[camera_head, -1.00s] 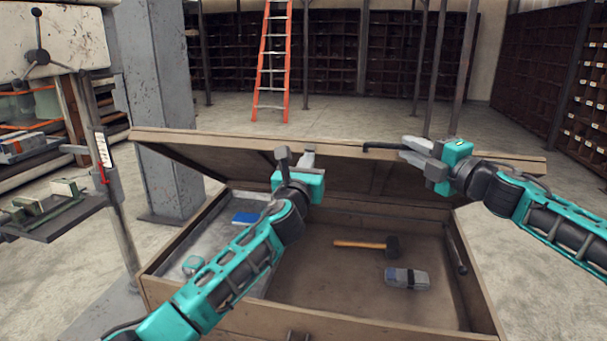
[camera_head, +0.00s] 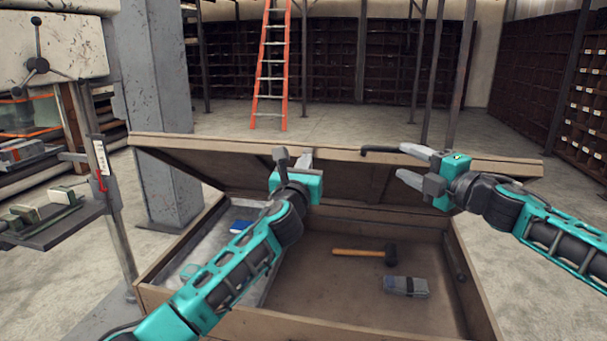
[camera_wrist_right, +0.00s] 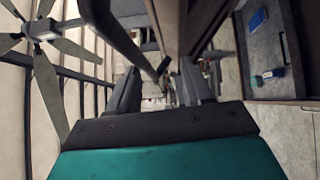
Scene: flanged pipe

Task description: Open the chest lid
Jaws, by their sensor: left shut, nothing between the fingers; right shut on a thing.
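The wooden chest (camera_head: 345,328) stands in front of me, and its lid (camera_head: 235,147) is raised at a tilt, with the inside visible below. A black handle (camera_head: 378,151) is at the lid's front edge. My right gripper (camera_head: 408,166) is at that edge, just right of the handle. The exact contact is hard to see. My left gripper (camera_head: 293,160) is shut and empty, its fingertips by the lid's edge left of the handle.
Inside the chest lie a hammer (camera_head: 365,253), a grey block (camera_head: 406,286) and a blue item (camera_head: 240,226). A grey column (camera_head: 160,100) and a machine (camera_head: 60,45) stand close on the left. An orange ladder (camera_head: 272,70) and shelves are far behind.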

